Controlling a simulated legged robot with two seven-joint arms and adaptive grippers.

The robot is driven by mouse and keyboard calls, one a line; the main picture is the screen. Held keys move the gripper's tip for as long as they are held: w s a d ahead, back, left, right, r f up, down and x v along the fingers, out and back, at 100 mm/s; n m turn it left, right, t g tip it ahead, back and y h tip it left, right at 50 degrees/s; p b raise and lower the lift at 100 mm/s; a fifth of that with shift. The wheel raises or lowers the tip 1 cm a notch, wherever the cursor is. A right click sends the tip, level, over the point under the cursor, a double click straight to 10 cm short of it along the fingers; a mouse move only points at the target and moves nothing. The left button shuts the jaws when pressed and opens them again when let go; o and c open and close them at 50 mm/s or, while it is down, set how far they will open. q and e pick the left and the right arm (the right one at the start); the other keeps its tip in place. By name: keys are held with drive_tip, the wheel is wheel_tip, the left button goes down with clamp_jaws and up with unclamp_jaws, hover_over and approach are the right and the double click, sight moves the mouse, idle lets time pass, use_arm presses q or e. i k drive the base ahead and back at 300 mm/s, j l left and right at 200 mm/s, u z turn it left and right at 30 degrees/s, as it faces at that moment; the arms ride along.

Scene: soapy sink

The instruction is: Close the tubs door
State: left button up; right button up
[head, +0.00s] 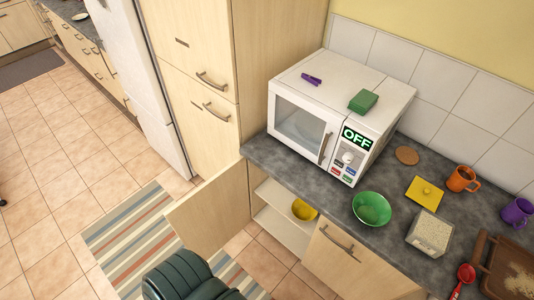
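An open light-wood cabinet door (210,212) stands swung out from the lower cabinet below the counter, left of the opening. The opening shows white shelves (285,215) and a yellow bowl (304,209) inside. The task's word "tubs" matches no label that I can see; this is the only door standing open in view. The door's lower part reaches over a striped rug. Neither of my grippers is in view.
A grey counter (325,195) holds a white microwave (305,115), a green bowl (371,209), mugs and a tray. A closed cabinet front (345,262) is right of the opening. A dark green ribbed shape (185,278), unclear, stands near the door. Tiled floor at left is clear.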

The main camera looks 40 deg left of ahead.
sight(208, 218)
drive_tip(key=k+j+z, duration=0.15)
drive_tip(key=k+j, duration=0.3)
drive_tip(key=j, duration=0.2)
drive_tip(key=k+j+z, duration=0.15)
drive_tip(key=k+j, duration=0.35)
drive_tip(key=j, duration=0.1)
